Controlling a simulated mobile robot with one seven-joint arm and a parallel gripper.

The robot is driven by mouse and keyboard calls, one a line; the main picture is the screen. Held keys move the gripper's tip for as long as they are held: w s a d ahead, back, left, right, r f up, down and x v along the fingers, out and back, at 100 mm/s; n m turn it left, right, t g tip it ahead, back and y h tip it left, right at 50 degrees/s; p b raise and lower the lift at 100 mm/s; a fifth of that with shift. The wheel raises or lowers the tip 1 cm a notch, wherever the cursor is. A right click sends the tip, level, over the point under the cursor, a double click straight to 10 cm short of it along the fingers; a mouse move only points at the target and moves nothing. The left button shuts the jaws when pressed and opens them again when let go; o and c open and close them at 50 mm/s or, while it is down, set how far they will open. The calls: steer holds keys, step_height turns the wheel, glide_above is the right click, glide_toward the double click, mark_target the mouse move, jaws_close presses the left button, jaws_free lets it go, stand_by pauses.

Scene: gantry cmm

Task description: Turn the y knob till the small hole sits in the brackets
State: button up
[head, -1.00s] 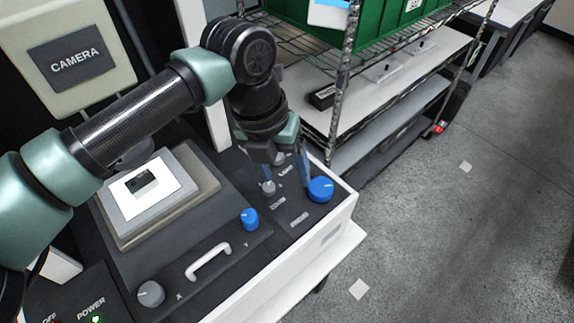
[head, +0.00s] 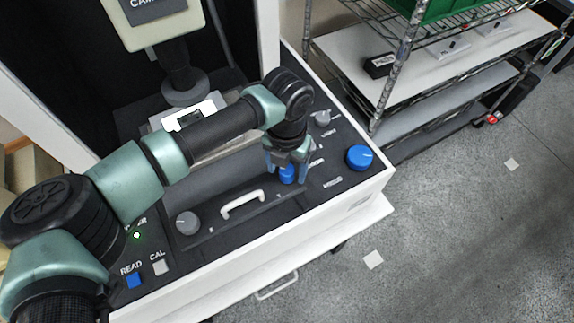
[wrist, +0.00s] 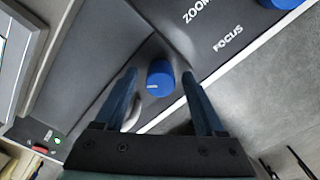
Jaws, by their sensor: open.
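The small blue y knob (head: 287,175) stands on the front panel, right of the white handle. In the wrist view the blue knob (wrist: 159,80) lies between the tips of my two fingers, with a gap on each side. My gripper (head: 286,170) is open and points down over this knob; its wrist view shows both fingers (wrist: 160,74) apart. A bright white plate with a dark square (head: 190,117) sits on the stage, partly hidden by my arm. I cannot make out the small hole or the brackets.
A grey knob (head: 187,223) and a white handle (head: 243,204) sit left of the y knob. A larger blue knob (head: 360,157) and a grey knob (head: 322,118) are to its right. READ (head: 133,280) and CAL (head: 160,267) buttons are at front left. A wire shelf stands behind right.

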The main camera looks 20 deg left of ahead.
steer(key=shift+f, duration=0.3)
jaws_close()
steer(key=shift+m, duration=0.4)
steer(key=m+b, duration=0.2)
steer(key=m, duration=0.1)
steer(key=shift+m+b, duration=0.85)
steer(key=shift+m, duration=1.05)
steer(key=shift+r, duration=0.1)
